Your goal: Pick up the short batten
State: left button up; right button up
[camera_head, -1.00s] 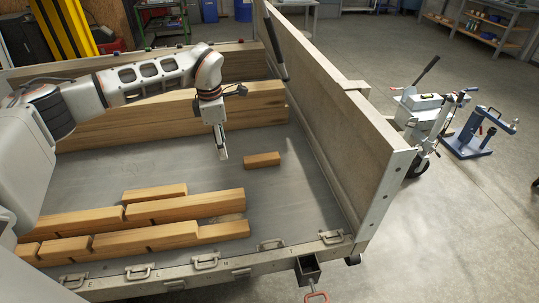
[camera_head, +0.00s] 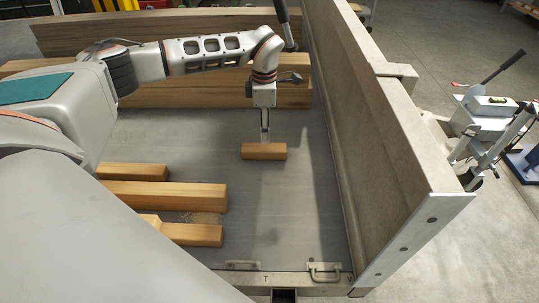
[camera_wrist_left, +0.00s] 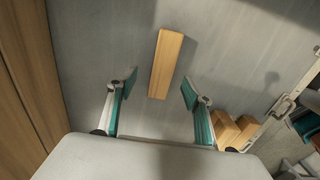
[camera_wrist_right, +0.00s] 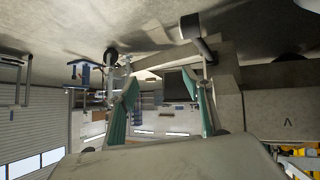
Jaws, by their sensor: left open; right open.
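The short batten (camera_head: 264,152) is a small light-wood block lying alone on the grey trailer bed. My left gripper (camera_head: 265,137) points down just above and behind it in the head view, with its fingers partly overlapping in that view. In the left wrist view the batten (camera_wrist_left: 166,63) lies just ahead of and between the open, empty fingers of the left gripper (camera_wrist_left: 159,86), its long side running along the gap. I see no contact. My right gripper (camera_wrist_right: 167,90) is open and empty, pointing toward the workshop; it is not in the head view.
Several longer battens (camera_head: 165,195) lie in rows at the left of the bed. Thick beams (camera_head: 190,92) lie along the back. A tall side board (camera_head: 375,130) closes the right. The bed (camera_head: 285,215) around the short batten is bare.

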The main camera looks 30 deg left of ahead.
aim_at(267, 147)
pick_arm(q)
jog(key=shift+f, duration=0.75)
jog(key=shift+d+f, duration=0.15)
jog(key=shift+f, duration=1.1)
jog(key=f, duration=0.1)
jog(key=f+b, duration=0.1)
jog(key=f, duration=0.2)
jog(key=shift+s+d+f, duration=0.2)
jog(key=shift+d+f, duration=0.05)
jog(key=shift+f, duration=0.1)
jog(key=shift+r, duration=0.1)
pick_arm(e)
jog(key=shift+w+d+f, duration=0.2)
jog(key=shift+w+f, duration=0.1)
jog(key=shift+w, duration=0.25)
pick_arm(q)
jog(key=c, duration=1.3)
pick_arm(e)
jog(key=shift+s+f, duration=0.15)
jog(key=shift+s, duration=0.05)
